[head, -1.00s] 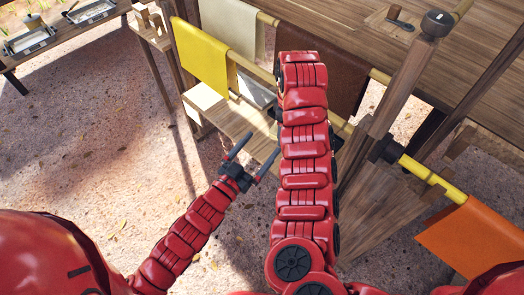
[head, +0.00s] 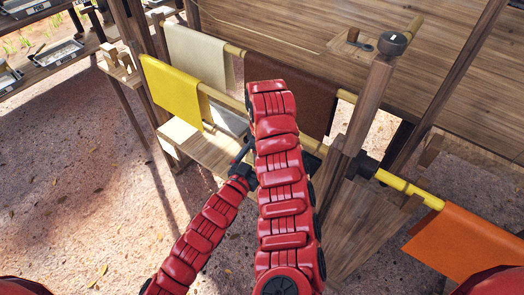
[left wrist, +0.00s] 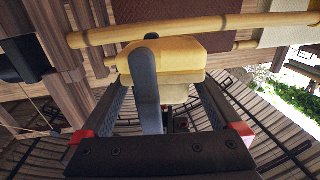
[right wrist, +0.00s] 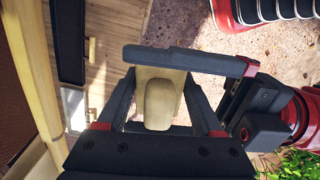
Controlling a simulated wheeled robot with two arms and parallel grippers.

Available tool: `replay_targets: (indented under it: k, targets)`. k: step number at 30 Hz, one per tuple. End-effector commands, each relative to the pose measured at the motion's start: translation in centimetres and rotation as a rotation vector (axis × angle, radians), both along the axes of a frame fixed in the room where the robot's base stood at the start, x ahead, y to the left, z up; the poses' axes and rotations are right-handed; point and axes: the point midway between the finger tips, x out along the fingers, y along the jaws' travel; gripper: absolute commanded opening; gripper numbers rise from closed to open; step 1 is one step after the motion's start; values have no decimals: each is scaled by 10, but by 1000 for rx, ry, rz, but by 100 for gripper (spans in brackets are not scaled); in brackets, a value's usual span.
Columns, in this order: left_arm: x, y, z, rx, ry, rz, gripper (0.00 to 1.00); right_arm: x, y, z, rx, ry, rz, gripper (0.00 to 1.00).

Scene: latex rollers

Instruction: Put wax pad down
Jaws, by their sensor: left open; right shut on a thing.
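The wax pad, a pale yellow block (right wrist: 158,100), is between the fingers of my right gripper (right wrist: 160,78), which is shut on it. In the left wrist view the pad (left wrist: 172,62) lies at the fingertips of my left gripper (left wrist: 158,82), which is open around it; a dark finger of my right gripper crosses in front of it. In the head view my left gripper (head: 243,160) is beside my right arm, partly hidden by it. My right gripper and the pad are hidden behind that arm there.
A wooden post with a roller (head: 375,95) and an orange sheet (head: 468,243) are to the right. Sandy ground (head: 70,200) is clear at left.

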Motion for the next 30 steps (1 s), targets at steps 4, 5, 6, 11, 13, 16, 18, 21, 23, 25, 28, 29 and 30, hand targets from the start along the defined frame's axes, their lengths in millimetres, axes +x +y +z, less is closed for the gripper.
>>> replay_targets:
  k: [4, 5, 6, 11, 13, 16, 18, 21, 23, 25, 28, 29, 30]
  targets:
    - [1, -1, 0, 0, -1, 0, 98, 0, 0, 0, 0, 0, 0, 0]
    - [1, -1, 0, 0, -1, 0, 98, 0, 0, 0, 0, 0, 0, 0]
    - [1, -1, 0, 0, -1, 0, 98, 0, 0, 0, 0, 0, 0, 0]
    - [1, -1, 1, 0, -1, 0, 78, 0, 0, 0, 0, 0, 0, 0]
    - [1, -1, 1, 0, -1, 0, 66, 0, 0, 0, 0, 0, 0, 0]
    - [1, -1, 1, -1, -2, -1, 48, 0, 0, 0, 1, 0, 0, 0]
    - [1, -1, 1, -1, -2, -2, 35, 0, 1, 0, 1, -2, 1, 0]
    - [0, -2, 2, -2, -2, -3, 17, 1, 1, 0, 3, -4, 2, 0]
    - [0, -2, 2, -3, -3, -4, 7, 1, 2, 1, 4, -4, 3, 0]
    - [0, -3, 2, -3, -4, -4, 7, 1, 2, 1, 3, -6, 3, 80]
    - [0, -2, 2, -3, -3, -3, 7, 1, 1, 0, 3, -4, 2, 98]
    - [0, -2, 2, -3, -3, -3, 7, 1, 1, 0, 2, -3, 2, 100]
    - [0, -2, 2, -2, -3, -3, 7, 1, 1, 0, 2, -3, 1, 100]
